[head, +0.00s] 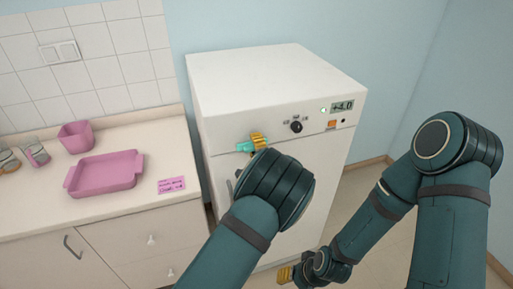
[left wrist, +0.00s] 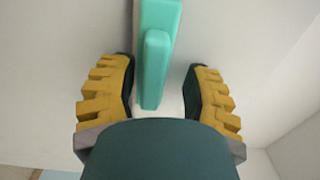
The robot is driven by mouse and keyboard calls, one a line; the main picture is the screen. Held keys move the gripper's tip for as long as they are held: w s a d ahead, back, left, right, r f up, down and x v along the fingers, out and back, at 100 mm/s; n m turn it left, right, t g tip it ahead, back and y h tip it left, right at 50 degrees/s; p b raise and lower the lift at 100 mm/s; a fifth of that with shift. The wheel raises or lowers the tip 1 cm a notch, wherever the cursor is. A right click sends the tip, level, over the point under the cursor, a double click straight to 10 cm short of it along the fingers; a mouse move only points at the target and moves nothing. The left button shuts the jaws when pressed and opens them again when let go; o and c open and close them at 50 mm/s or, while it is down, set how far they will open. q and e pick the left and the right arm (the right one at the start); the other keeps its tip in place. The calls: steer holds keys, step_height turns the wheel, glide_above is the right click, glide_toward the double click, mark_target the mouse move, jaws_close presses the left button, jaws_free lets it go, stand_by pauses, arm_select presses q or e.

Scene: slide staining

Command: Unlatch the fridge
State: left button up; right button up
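The white fridge (head: 265,80) stands against the wall with its door facing me, and the door looks shut. A teal latch (head: 244,146) sits at the upper left of the door front. My left gripper (head: 258,141) is at the latch, and my wrist hides part of the door. In the left wrist view the teal latch (left wrist: 155,70) lies between the two yellow-padded fingers, with a gap on both sides. The left gripper (left wrist: 159,72) is open. My right gripper (head: 285,275) hangs low near the floor, mostly hidden by its own arm.
A counter (head: 115,222) stands left of the fridge. The fridge panel has a black knob (head: 296,127) and a display (head: 342,107). Floor is free to the right.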

arm_select(q)
steer(key=shift+w+f, duration=0.1)
steer(key=shift+f, duration=0.15)
steer(key=shift+s+d, duration=0.15)
steer(key=shift+s, duration=0.15)
steer(key=v, duration=1.1)
steer(key=shift+s, duration=0.2)
steer(key=shift+r, duration=0.1)
steer(key=s+a+f+n+g+h+b, duration=0.2)
steer(key=s+a+f+n+g, duration=0.15)
steer(key=a+f, duration=0.45)
steer(key=s+a+f+n+g+h+b, duration=0.1)
steer(key=s+a+f+n+g+b, duration=0.2)
steer(key=f, duration=0.9)
steer(key=s+a+f+n+g+h+b, duration=0.1)
steer(key=s+f+n+g+h+b, duration=0.1)
steer(key=s, duration=0.7)
steer(key=s+a+f+n+g+h+b, duration=0.2)
steer(key=s+f+n+g+h+b, duration=0.1)
steer(key=s+f+n+g, duration=0.4)
steer(key=s+n+h, duration=0.1)
steer(key=s, duration=0.2)
steer(key=shift+a+f+h, duration=0.2)
steer(key=shift+h, duration=0.1)
